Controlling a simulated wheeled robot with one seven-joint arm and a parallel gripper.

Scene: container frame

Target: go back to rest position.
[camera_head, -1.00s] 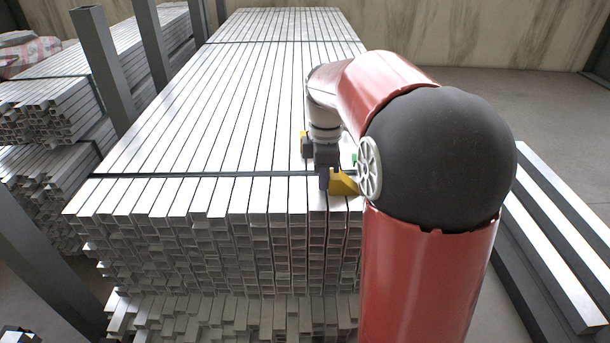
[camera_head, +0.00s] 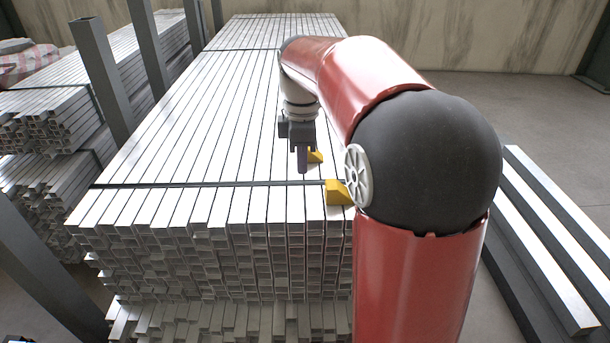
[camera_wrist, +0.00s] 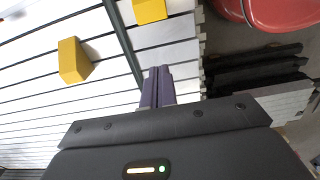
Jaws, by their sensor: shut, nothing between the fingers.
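My gripper (camera_head: 302,168) points down over the top of the big stack of metal tubes (camera_head: 185,135), apart from the yellow blocks. Its dark fingers are together and empty, as the wrist view (camera_wrist: 158,86) also shows. One yellow block (camera_head: 338,193) lies near the stack's front edge, just past the dark strap, partly beside my red arm. A second yellow block (camera_head: 316,156) lies behind the gripper and is partly hidden by it. Both blocks show in the wrist view, one at the left (camera_wrist: 73,62) and one at the top (camera_wrist: 150,10).
Grey upright posts (camera_head: 100,80) stand along the stack's left side. Lower tube stacks (camera_head: 45,120) lie beyond them. Long bars (camera_head: 545,235) lie on the floor at the right. The floor behind them (camera_head: 540,110) is clear up to the wall.

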